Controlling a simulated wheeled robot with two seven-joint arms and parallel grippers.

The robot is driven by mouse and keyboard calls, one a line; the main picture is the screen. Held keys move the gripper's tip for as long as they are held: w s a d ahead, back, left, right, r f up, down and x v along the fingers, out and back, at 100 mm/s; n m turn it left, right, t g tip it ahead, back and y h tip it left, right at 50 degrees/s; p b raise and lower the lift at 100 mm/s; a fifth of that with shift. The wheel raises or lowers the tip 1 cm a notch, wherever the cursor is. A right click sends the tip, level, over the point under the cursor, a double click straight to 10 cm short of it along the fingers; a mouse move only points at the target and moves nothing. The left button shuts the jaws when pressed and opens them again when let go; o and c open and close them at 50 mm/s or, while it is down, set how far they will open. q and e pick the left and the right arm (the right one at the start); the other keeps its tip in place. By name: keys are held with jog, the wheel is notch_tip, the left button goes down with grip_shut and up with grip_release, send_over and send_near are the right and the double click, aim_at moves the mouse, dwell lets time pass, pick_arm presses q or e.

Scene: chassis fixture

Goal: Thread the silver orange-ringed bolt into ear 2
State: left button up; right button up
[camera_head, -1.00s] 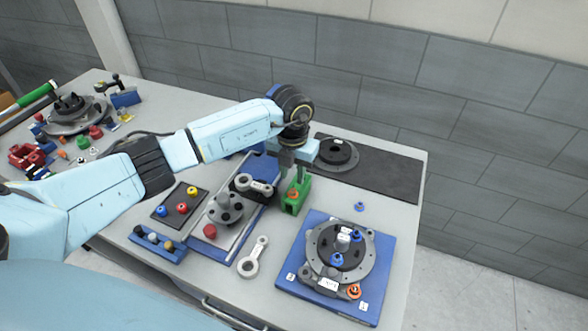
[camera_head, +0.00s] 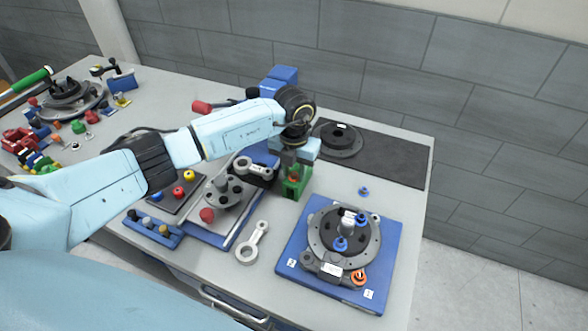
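My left gripper (camera_head: 293,172) points down at the green stand (camera_head: 297,187) in the middle of the table. A small orange part, perhaps the bolt's ring, shows at the stand's top between or just behind the fingertips. Its silver shank cannot be seen, and I cannot tell whether the fingers touch it. The grey round chassis (camera_head: 322,240) sits on a blue plate (camera_head: 293,241) at the right, with two blue-ringed bolts on it. An orange ring (camera_head: 358,277) sits at its front right ear. The number labels are too small to read surely. My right gripper is not in view.
A loose blue ring (camera_head: 363,191) lies behind the plate. A grey connecting rod (camera_head: 252,243) lies left of the plate. A dark mat (camera_head: 391,160) with a black disc (camera_head: 337,140) is at the back. A tray with coloured knobs (camera_head: 180,190) is at the left.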

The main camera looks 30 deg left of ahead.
aim_at(294, 173)
pick_arm(q)
jog(key=shift+s+f, duration=0.15)
jog(key=shift+f, duration=0.15)
grip_shut()
jog(key=shift+r+p, duration=0.65)
jog(key=shift+r, duration=0.1)
jog(key=shift+r+p, duration=2.1)
jog(key=shift+r, duration=0.85)
